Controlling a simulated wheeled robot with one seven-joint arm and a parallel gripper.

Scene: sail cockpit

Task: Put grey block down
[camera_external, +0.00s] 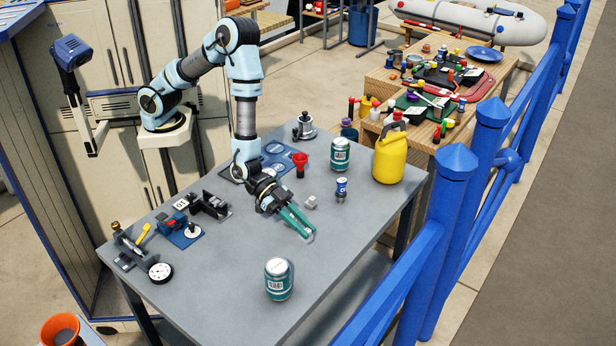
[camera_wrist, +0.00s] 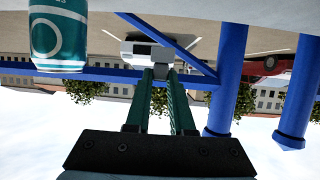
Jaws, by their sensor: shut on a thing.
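My gripper (camera_external: 307,234) reaches low over the middle of the grey table (camera_external: 218,296), its teal fingers tilted toward the front right. In the wrist view, which is upside down, the fingers (camera_wrist: 161,72) close on a small grey block (camera_wrist: 162,54) at their tips. The block is mostly hidden by the fingertips in the external view. I cannot tell whether it touches the table. A separate small light grey piece (camera_external: 311,202) sits behind the fingers, apart from them.
A teal can (camera_external: 279,279) stands in front of the gripper. Another teal can (camera_external: 340,154), a small blue can (camera_external: 341,190), a red funnel (camera_external: 300,164) and a yellow jug (camera_external: 389,160) stand behind. Tools and a gauge (camera_external: 160,272) lie left. The right front tabletop is clear.

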